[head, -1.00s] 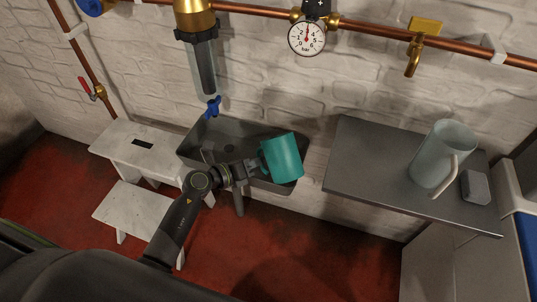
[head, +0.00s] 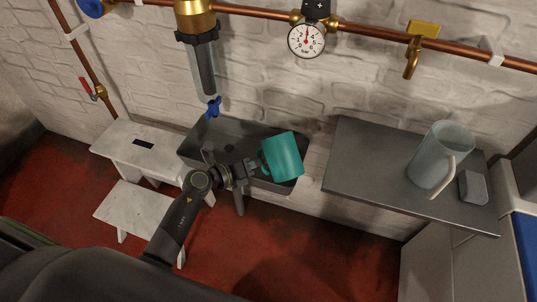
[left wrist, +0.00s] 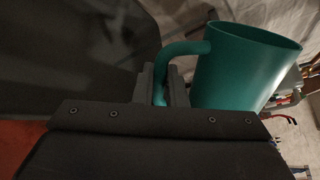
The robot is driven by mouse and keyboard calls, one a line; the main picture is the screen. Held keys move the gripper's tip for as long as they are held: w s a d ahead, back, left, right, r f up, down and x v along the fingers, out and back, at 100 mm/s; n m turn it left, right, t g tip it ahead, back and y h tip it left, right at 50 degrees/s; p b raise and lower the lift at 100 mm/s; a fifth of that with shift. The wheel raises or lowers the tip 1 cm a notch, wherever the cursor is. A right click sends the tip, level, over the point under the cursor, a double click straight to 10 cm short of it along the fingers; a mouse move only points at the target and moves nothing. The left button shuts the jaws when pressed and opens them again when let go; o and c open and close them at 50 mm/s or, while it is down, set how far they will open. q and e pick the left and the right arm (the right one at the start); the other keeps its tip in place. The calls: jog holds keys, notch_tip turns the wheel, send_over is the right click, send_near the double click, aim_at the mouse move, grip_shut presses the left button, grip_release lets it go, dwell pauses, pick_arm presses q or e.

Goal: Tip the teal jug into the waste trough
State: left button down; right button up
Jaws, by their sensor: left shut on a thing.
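The teal jug (head: 284,156) is held over the right part of the grey waste trough (head: 235,132) in the head view. It looks a little tilted; its inside and any contents are hidden there. My left gripper (head: 254,167) is shut on the jug's handle, at the jug's left side. In the left wrist view the jug (left wrist: 240,68) stands right of the fingers (left wrist: 162,84), with its handle between them. I see no liquid leaving the jug. My right gripper is not in view.
A grey shelf (head: 350,165) at the right bears a pale jug (head: 437,153) and a small grey block (head: 473,187). A white step stool (head: 128,208) stands left of the trough. A filter housing with a blue tap (head: 213,106) hangs above the trough; a gauge (head: 306,40) is on the wall pipe.

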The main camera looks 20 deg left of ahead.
pick_arm(q)
jog(key=shift+r, duration=0.15)
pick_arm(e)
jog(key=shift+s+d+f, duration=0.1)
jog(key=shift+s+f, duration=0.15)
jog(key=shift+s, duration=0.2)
pick_arm(q)
jog(key=shift+d, duration=0.1)
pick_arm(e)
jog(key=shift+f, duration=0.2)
pick_arm(q)
jog(key=shift+s+f+n, duration=0.15)
jog(key=shift+f+n, duration=0.1)
jog(key=shift+n, duration=0.15)
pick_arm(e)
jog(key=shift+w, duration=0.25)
pick_arm(q)
jog(key=shift+s+d+f+g, duration=0.1)
jog(key=shift+d+f+g, duration=0.1)
jog(key=shift+g, duration=0.1)
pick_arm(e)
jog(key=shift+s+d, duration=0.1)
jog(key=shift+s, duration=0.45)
pick_arm(q)
jog(key=shift+n, duration=0.3)
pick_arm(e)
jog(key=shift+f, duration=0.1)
